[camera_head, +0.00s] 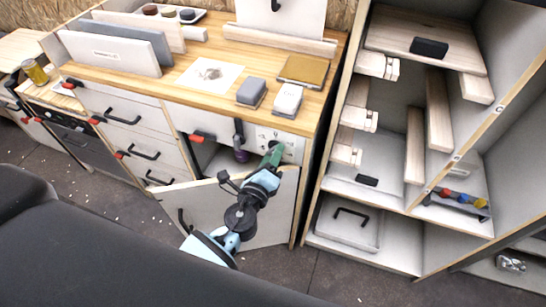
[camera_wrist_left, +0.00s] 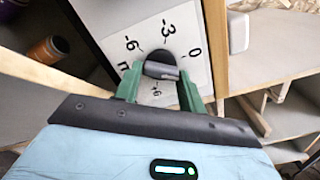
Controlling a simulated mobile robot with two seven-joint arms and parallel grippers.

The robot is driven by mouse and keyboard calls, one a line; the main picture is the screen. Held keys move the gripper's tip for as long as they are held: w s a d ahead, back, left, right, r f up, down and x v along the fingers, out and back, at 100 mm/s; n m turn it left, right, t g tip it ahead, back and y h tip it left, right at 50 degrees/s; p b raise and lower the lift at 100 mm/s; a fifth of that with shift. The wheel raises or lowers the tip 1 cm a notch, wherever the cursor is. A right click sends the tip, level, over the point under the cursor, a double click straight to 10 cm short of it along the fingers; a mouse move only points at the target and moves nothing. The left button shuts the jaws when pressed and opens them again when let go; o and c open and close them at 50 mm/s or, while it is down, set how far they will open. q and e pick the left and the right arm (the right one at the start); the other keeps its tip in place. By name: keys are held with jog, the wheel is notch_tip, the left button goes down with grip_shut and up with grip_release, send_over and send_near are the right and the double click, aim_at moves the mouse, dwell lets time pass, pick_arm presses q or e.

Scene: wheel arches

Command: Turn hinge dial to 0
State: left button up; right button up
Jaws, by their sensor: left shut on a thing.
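The hinge dial is a dark knob (camera_wrist_left: 161,70) on a white plate (camera_wrist_left: 128,22) with printed marks, among them -6, -3, 0 and +6. The 0 is to the right of the knob in the left wrist view, and -3 is above it. My left gripper (camera_wrist_left: 160,80) has its green fingers on either side of the knob's grey grip and is shut on it. In the head view the left gripper (camera_head: 272,156) reaches the white dial plate (camera_head: 290,142) on the cabinet front. Which mark the knob points to is not clear. The right gripper is not in view.
An open cabinet door (camera_head: 215,203) hangs below the dial, beside my left arm. The wooden worktop (camera_head: 190,82) above holds a grey box (camera_head: 251,91), a white box (camera_head: 287,99) and upright panels (camera_head: 108,51). An open shelf unit (camera_head: 385,215) stands at the right.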

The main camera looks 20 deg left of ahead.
pick_arm(q)
jog(key=shift+f+n+b, duration=0.15)
jog(key=shift+n+b, duration=0.3)
jog(key=shift+n, duration=0.55)
jog(key=shift+n+b, duration=0.45)
jog(key=shift+n, duration=0.75)
jog(key=shift+r+n+b, duration=0.25)
jog(key=shift+n+b, duration=0.05)
jog(key=shift+n, duration=0.8)
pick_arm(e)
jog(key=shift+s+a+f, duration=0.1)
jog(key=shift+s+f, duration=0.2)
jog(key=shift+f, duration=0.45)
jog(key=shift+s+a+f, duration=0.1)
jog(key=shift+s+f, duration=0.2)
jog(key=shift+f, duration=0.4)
pick_arm(q)
jog(key=o, duration=1)
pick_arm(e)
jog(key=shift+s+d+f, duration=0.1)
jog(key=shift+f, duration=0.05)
pick_arm(q)
jog(key=shift+s+a+b, duration=0.1)
jog(key=shift+s+b, duration=0.5)
jog(key=shift+s, duration=3.3)
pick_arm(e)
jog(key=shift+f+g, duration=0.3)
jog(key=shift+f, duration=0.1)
